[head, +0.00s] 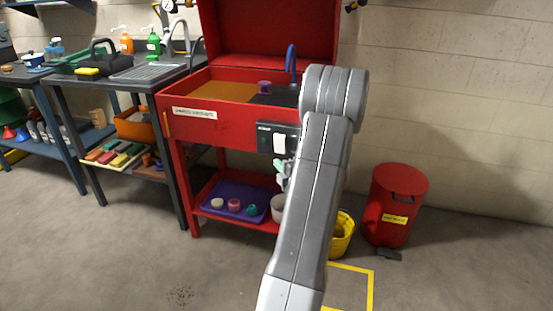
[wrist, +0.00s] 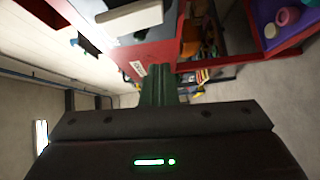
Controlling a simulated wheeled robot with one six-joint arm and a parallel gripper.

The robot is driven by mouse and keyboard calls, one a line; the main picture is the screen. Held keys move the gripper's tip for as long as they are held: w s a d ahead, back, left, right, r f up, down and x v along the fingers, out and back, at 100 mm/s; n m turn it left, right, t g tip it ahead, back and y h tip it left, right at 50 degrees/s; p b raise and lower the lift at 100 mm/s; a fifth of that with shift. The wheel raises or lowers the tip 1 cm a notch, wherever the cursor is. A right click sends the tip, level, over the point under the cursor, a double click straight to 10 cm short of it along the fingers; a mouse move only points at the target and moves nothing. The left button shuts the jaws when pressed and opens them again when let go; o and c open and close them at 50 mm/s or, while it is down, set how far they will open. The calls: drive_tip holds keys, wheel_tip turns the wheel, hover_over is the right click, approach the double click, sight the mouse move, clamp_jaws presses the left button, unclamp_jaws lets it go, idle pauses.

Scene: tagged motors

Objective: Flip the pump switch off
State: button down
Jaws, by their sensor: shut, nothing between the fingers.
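The pump switch (head: 279,144) is a white rocker on a dark plate on the front of the red parts washer (head: 190,132). In the wrist view, a pale bar that looks like the rocker (wrist: 130,18) stands out at the top, on a grey plate. My gripper (head: 283,174) is just below the switch plate in the head view, partly hidden by my arm. In the wrist view its dark fingers (wrist: 158,72) are together and empty, apart from the rocker. I cannot tell which way the rocker is tipped.
A purple tray (head: 222,190) with small cups lies on the washer's lower shelf. A yellow bucket (head: 344,236) and a red bin (head: 389,222) stand to the right. A dark workbench (head: 62,80) stands to the left. The floor in front is clear.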

drive_tip(key=f+v, duration=0.1)
drive_tip(key=v, duration=0.6)
drive_tip(key=shift+d+f+p, duration=0.2)
drive_tip(key=shift+d+p, duration=0.2)
drive_tip(key=shift+d, duration=0.05)
